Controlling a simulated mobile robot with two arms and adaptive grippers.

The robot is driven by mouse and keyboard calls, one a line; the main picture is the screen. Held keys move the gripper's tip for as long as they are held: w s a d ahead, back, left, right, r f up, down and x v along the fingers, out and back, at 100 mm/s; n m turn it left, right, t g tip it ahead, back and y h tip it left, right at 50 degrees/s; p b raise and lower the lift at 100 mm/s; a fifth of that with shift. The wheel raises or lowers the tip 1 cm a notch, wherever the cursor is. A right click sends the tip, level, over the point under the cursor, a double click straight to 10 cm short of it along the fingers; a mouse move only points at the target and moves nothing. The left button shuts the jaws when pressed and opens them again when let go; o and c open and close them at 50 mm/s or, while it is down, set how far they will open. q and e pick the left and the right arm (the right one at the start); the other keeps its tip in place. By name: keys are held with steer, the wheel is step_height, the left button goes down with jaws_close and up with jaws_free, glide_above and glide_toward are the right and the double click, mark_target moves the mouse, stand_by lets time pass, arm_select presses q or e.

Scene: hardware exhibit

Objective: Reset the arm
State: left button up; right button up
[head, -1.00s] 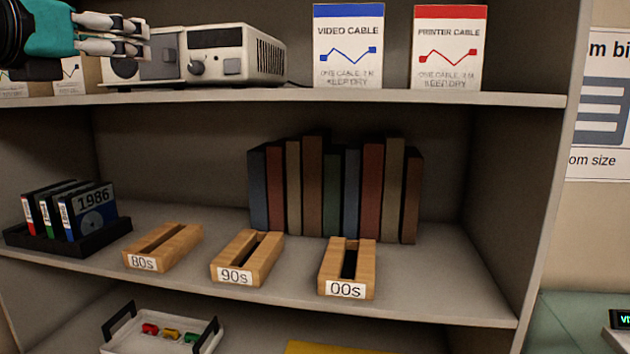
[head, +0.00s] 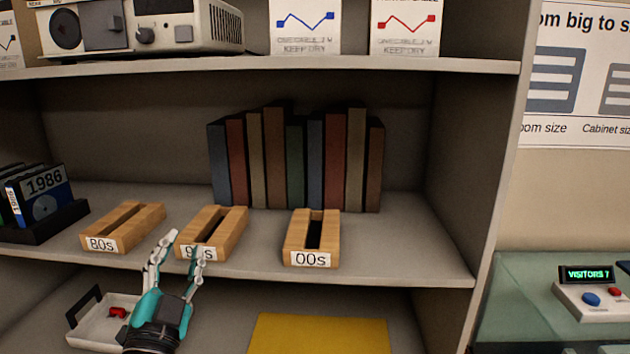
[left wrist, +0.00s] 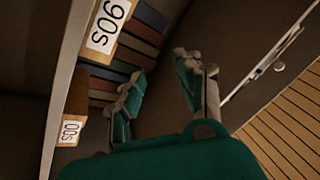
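My left gripper (head: 181,248) is teal with grey fingers. In the head view it points up in front of the middle shelf's edge, overlapping the 90s wooden holder (head: 231,222) in the picture. Its fingers are spread with nothing between them. It also shows in the left wrist view (left wrist: 160,66), fingers apart and empty. The 90s label (left wrist: 106,24) and 00s label (left wrist: 70,130) show at the left there. My right gripper is in neither view.
The 80s holder (head: 124,226) and 00s holder (head: 312,237) have empty slots. Books (head: 295,160) stand behind. Disks (head: 42,190) sit in a black rack at left. A white tray (head: 88,327) is on the shelf below. The shelf edge (head: 390,276) is close to the gripper.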

arm_select(q)
steer(key=s+a+f+n+g+y, duration=0.1)
steer(key=s+f+n+g, duration=0.3)
steer(key=f, duration=0.8)
steer(key=s+a+f+n+g+y, duration=0.15)
steer(key=s+f+g, duration=0.4)
steer(key=f, duration=0.75)
steer(key=s+d+f+g+h, duration=0.2)
steer(key=s+f+g, duration=0.3)
steer(key=s+f, duration=0.3)
steer(key=s+d+f+g+h, duration=0.1)
steer(key=s+f+g, duration=0.45)
steer(key=s, duration=0.55)
steer(key=s+f+b+x, duration=0.1)
steer(key=s+x, duration=0.2)
steer(key=x, duration=1)
steer(key=s+b+x, duration=0.1)
steer(key=s+x, duration=0.2)
steer(key=x, duration=1)
steer(key=s+a+f+g+b, duration=0.1)
steer(key=s+a+f, duration=0.2)
steer(key=s+f, duration=1.4)
step_height(320, 180, down, 2)
steer(key=shift+s+f+g, duration=0.15)
steer(key=shift+f+g, duration=0.1)
steer(key=shift+g, duration=0.05)
